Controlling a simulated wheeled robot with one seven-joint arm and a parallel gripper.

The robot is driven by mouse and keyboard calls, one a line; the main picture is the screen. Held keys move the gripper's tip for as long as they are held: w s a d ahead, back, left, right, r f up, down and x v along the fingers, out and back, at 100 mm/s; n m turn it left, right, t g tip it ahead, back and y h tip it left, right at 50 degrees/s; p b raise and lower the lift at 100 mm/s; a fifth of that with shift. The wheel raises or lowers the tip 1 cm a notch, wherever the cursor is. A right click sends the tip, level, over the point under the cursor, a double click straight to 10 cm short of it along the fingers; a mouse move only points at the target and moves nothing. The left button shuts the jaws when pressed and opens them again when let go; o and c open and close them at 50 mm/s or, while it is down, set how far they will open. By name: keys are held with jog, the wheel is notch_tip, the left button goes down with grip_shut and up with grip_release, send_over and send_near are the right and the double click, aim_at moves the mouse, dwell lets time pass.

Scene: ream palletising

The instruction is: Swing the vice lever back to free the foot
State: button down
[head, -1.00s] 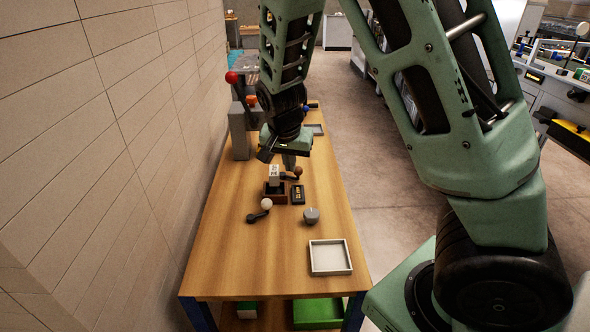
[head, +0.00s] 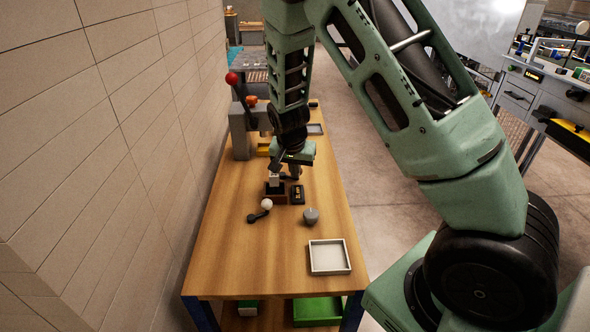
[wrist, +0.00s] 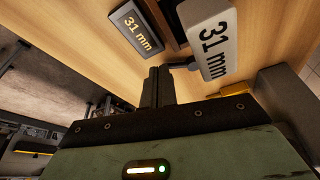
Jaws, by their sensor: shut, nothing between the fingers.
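The small brown vice (head: 276,197) stands on the wooden table, with a pale block, apparently the foot (head: 274,181), upright in it. In the wrist view the foot (wrist: 208,38) is marked "31 mm". My gripper (wrist: 153,78) is shut and empty, low beside the foot. A dark bar, probably the vice lever (wrist: 180,66), shows just past the fingertips; I cannot tell whether they touch.
A black "31 mm" display (head: 298,194) sits right of the vice, with a grey knob (head: 311,215) nearer. An empty pale tray (head: 329,257) lies at the front right. A grey press (head: 240,132) with a red-knobbed handle stands behind, by the wall.

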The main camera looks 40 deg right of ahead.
jog(key=shift+d+n+b, duration=0.35)
jog(key=shift+n+b, duration=0.1)
jog(key=shift+n, duration=0.05)
jog(key=shift+d+f+n+y+b, duration=0.1)
jog(key=shift+d+n+y+b, duration=0.25)
jog(key=shift+n+b, duration=0.25)
jog(key=shift+w+d+n+t+y+b, duration=0.2)
jog(key=shift+d+n+b, duration=0.2)
jog(key=shift+n, duration=0.2)
jog(key=shift+w+d+n+t+y+b, duration=0.1)
jog(key=shift+d+n+t+b, duration=0.15)
jog(key=shift+d+n, duration=0.25)
jog(key=n, duration=0.1)
jog(key=d+n, duration=0.1)
jog(key=shift+w+n+y, duration=0.25)
jog(key=shift+w+n, duration=0.05)
jog(key=shift+n, duration=0.1)
jog(key=shift+w+d+n+y, duration=0.3)
jog(key=shift+w+d+n, duration=0.05)
jog(key=shift+n, duration=0.55)
jog(key=shift+w+d, duration=0.1)
jog(key=shift+w, duration=0.1)
jog(key=shift+w+d, duration=0.1)
